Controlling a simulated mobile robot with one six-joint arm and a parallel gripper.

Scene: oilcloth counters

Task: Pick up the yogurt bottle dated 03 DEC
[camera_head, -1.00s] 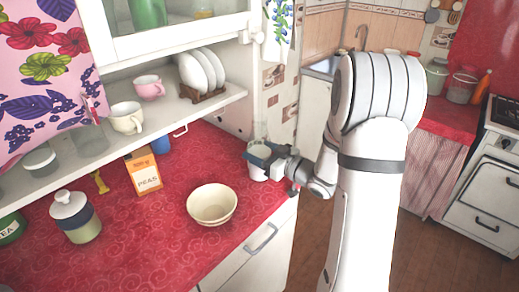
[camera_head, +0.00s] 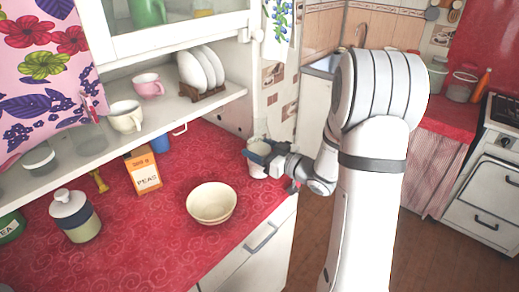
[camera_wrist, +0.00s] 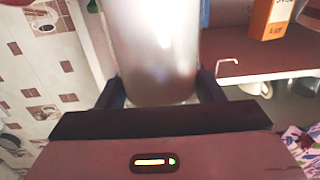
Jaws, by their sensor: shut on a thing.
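A pale, whitish bottle (camera_head: 256,170) is at the right end of the red counter, by the tiled wall. In the wrist view it is a large pale cylinder (camera_wrist: 155,45) between the two dark fingers. My gripper (camera_head: 262,157) is shut on it from the right side. The gripper's fingers (camera_wrist: 160,90) also show in the wrist view, on either side of the bottle. No date or label text can be read on it. I cannot tell for sure whether its base is clear of the counter.
A cream bowl (camera_head: 212,204) stands left of the bottle on the red counter (camera_head: 150,240). An orange peas box (camera_head: 143,171), a blue item (camera_head: 160,143) and a lidded jar (camera_head: 75,216) stand farther left. A shelf (camera_head: 150,120) with cups and plates overhangs the back.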

